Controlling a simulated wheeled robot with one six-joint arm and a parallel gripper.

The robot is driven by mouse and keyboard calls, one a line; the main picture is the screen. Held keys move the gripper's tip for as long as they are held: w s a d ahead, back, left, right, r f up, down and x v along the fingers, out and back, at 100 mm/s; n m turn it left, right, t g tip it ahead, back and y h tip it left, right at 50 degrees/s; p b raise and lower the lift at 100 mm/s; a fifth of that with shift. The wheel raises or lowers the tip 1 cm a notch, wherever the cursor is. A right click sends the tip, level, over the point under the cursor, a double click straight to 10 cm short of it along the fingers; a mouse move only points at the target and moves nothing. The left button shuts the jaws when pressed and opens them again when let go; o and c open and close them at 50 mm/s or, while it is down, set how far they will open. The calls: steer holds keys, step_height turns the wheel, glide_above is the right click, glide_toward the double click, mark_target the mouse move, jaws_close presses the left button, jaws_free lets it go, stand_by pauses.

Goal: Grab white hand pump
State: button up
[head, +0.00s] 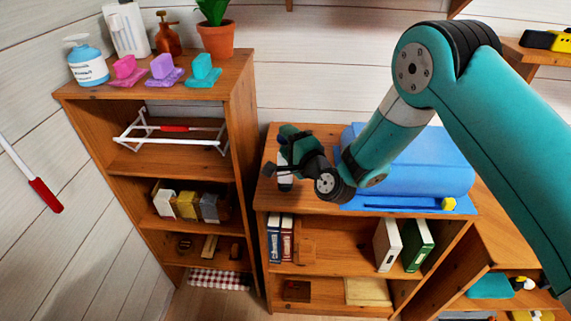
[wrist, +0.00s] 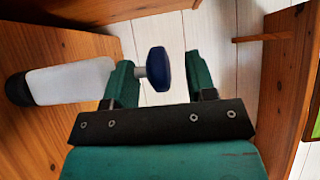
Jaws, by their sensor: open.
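The white hand pump (head: 285,177) stands on the top of the low wooden cabinet, near its left end, partly hidden by my gripper (head: 279,151) in the head view. In the wrist view its white body (wrist: 68,79) with a black base lies across the left, and a dark blue knob on a short grey rod shows between the two green fingers. My gripper (wrist: 160,75) is open. The left finger covers part of the pump between body and knob. I cannot tell whether either finger touches it.
A big blue case (head: 430,165) stands on the cabinet (head: 322,219) to the right of my gripper. A taller shelf (head: 240,100) on the left holds a blue bottle (head: 88,68), a potted plant (head: 216,40) and several small coloured items.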

steer(key=shift+w+a+p, duration=0.4)
steer(key=shift+w, duration=0.2)
jaws_close()
steer(key=shift+r, duration=0.1)
